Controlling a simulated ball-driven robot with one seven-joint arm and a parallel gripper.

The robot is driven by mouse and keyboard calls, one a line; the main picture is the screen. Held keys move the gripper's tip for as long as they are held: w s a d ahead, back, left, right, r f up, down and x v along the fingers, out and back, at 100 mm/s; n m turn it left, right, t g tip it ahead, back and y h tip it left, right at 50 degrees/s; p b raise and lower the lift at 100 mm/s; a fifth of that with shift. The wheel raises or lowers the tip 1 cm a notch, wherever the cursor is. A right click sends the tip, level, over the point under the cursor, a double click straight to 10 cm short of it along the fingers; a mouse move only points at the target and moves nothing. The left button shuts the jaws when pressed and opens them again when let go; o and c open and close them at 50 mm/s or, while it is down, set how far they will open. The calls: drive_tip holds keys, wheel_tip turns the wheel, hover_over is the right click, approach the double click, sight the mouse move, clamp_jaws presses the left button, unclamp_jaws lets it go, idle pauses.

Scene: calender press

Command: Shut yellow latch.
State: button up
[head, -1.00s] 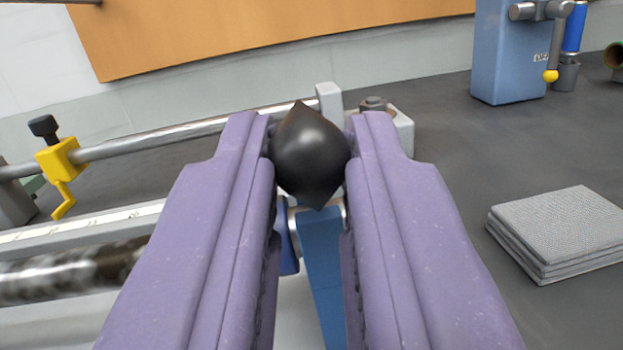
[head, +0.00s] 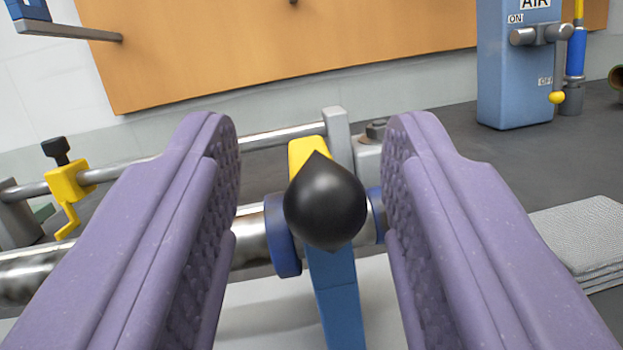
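A black pointed knob (head: 325,200) is between the two purple fingers of my gripper (head: 311,150). The fingers are open, with a gap on each side of the knob. A yellow part (head: 306,154), which looks like the latch, shows just behind the knob and mostly hidden by it. A blue lever (head: 338,295) runs down below the knob, in front of the metal roller (head: 250,238) and its blue collar (head: 281,237). I cannot tell how the knob, yellow part and lever join.
A yellow clamp (head: 68,186) with a black thumbscrew sits on a thin rod at the left. A grey post (head: 337,128) holds the rod's end. A blue AIR box (head: 518,70) stands at back right. A stack of grey cloths (head: 585,235) lies at right.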

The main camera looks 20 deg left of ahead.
drive_tip(key=shift+s+d, duration=0.1)
drive_tip(key=p+v, duration=0.2)
drive_tip(key=v, duration=0.5)
drive_tip(key=shift+s, duration=0.35)
drive_tip(key=shift+f, duration=0.15)
